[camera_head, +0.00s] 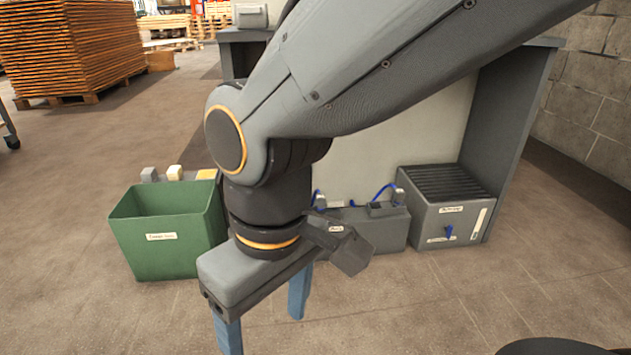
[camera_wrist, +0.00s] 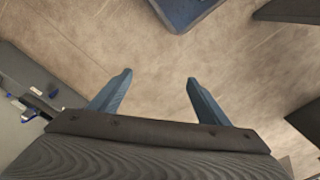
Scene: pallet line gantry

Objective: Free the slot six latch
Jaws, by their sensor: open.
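My gripper (camera_head: 263,325) points down over bare floor in the head view, its two blue fingers apart with nothing between them. The wrist view also shows my gripper (camera_wrist: 158,78) open and empty. A grey box with a dark slotted top (camera_head: 447,215) stands at the right, apart from the gripper. A small blue lever or key (camera_head: 449,232) is on its front, beside white labels too small to read. I cannot tell which part is the slot six latch. My arm hides part of the middle of the scene.
A green open bin (camera_head: 165,258) stands at the left. A low grey box (camera_head: 385,234) with blue cables is behind my wrist, against a grey panel (camera_head: 400,150). A blue-edged object (camera_wrist: 185,12) shows at the wrist view's top. Front floor is clear.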

